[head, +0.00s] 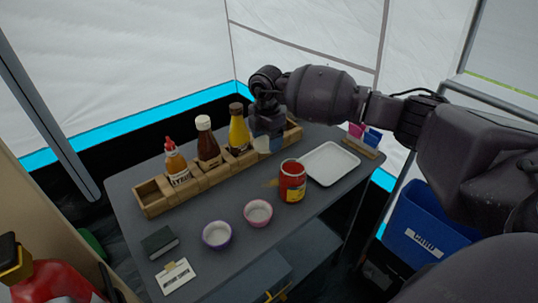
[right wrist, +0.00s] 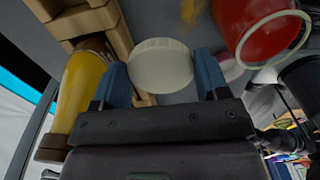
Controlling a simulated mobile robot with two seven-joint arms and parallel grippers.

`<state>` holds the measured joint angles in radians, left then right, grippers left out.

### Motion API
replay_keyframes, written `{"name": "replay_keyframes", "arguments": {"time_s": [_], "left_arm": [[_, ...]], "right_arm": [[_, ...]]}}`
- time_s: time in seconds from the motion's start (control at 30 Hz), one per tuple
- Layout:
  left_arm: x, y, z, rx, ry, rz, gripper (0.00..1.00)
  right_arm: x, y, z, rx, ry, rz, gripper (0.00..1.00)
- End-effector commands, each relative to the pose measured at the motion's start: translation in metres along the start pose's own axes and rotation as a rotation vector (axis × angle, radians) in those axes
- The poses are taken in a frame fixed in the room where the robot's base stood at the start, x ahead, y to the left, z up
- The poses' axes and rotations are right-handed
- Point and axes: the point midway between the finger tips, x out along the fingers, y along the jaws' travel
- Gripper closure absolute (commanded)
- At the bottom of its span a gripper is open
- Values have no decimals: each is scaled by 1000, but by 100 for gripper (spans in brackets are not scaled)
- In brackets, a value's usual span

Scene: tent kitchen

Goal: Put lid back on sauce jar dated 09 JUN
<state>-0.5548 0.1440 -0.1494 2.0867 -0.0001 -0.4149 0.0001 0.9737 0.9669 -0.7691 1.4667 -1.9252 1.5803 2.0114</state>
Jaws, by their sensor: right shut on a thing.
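My right gripper (head: 266,148) is above the right part of the wooden rack. Its blue fingertips (right wrist: 162,80) are shut on a round white lid with a ribbed edge (right wrist: 160,64); in the head view the lid is mostly hidden by the fingers. A red jar or tin with a yellow label (head: 292,181) stands upright on the grey table, right of and nearer than the gripper. In the right wrist view its pale rim and red inside show (right wrist: 270,38), with no lid on it. No 09 JUN date is readable. My left gripper is not in view.
The wooden rack (head: 152,197) holds an orange-red sauce bottle (head: 176,164), a brown bottle (head: 207,145) and a yellow bottle (head: 238,130) close left of the gripper. A white tray (head: 329,163) lies right of the red jar. Two small bowls (head: 217,235) (head: 258,212) stand in front.

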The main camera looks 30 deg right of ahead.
Motion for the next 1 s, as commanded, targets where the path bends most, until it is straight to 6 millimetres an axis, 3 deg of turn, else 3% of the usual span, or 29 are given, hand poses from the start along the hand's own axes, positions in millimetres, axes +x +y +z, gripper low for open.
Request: {"name": "replay_keyframes", "arguments": {"time_s": [0.03, 0.1, 0.4, 0.93, 1.0], "left_arm": [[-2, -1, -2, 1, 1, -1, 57], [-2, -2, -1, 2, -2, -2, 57], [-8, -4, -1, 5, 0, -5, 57], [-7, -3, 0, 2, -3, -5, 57], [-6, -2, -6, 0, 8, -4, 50]], "right_arm": [[-19, 1, 1, 0, -3, 8, 54], [-35, 0, 1, 1, -2, 6, 54], [-80, 0, 0, 0, -1, 2, 54], [-89, 0, 0, 0, 0, -1, 54], [-89, 0, 0, -1, 0, -1, 54]]}}
